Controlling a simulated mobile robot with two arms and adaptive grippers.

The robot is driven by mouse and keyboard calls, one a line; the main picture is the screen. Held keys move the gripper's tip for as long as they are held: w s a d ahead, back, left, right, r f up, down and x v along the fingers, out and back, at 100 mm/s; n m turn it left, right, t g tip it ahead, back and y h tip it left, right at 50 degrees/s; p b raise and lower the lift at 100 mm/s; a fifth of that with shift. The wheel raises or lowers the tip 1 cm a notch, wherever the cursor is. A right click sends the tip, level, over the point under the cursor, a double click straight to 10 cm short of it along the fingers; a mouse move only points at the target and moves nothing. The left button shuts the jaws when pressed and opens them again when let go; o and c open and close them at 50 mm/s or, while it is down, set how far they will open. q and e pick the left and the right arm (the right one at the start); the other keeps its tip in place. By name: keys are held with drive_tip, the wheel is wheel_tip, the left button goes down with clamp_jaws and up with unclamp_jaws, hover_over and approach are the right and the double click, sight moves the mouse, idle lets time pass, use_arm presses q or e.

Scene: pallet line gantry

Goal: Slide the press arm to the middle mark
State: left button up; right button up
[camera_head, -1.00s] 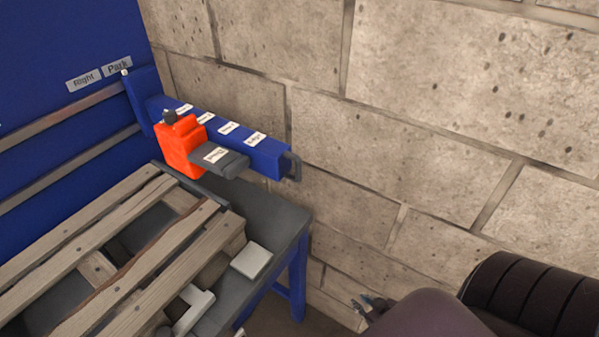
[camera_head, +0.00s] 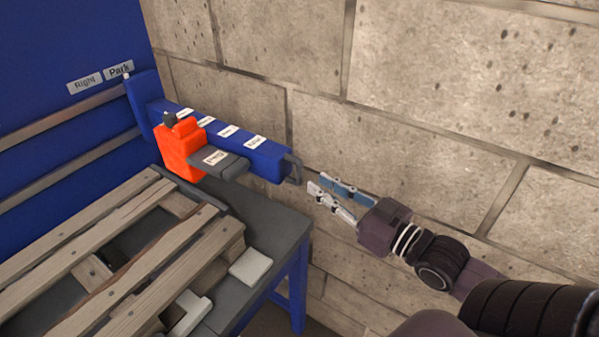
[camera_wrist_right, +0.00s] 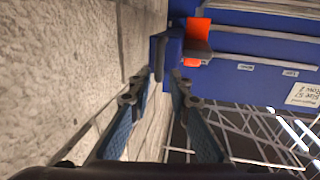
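The press arm is a blue beam (camera_head: 262,158) with several white labels along its top, reaching out from the blue panel. An orange carriage (camera_head: 178,147) with a dark grey labelled plate (camera_head: 222,164) sits on it. A dark grey loop handle (camera_head: 294,168) is at the beam's free end. My right gripper (camera_head: 318,188) is open and empty, just right of the handle and apart from it. In the right wrist view the handle (camera_wrist_right: 160,58) lies ahead of my open fingers (camera_wrist_right: 157,82), and the orange carriage (camera_wrist_right: 198,38) shows beyond. My left gripper is not in view.
A wooden pallet (camera_head: 130,265) lies on the grey table (camera_head: 285,228) below the beam. Signs reading Right (camera_head: 84,83) and Park (camera_head: 119,69) are on the blue panel. A stone block wall (camera_head: 440,110) stands close behind the beam and my right arm.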

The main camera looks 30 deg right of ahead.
sight(299, 179)
drive_tip(key=shift+w+a+p, duration=0.2)
drive_tip(key=shift+w+a, duration=0.05)
drive_tip(key=shift+w, duration=1)
drive_tip(key=shift+w+a+p, duration=0.2)
drive_tip(key=shift+w+p, duration=0.05)
drive_tip(key=shift+w, duration=1)
drive_tip(key=shift+w+a+p, duration=0.2)
drive_tip(key=shift+w+a, duration=0.05)
drive_tip(key=shift+w, duration=1)
clamp_jaws()
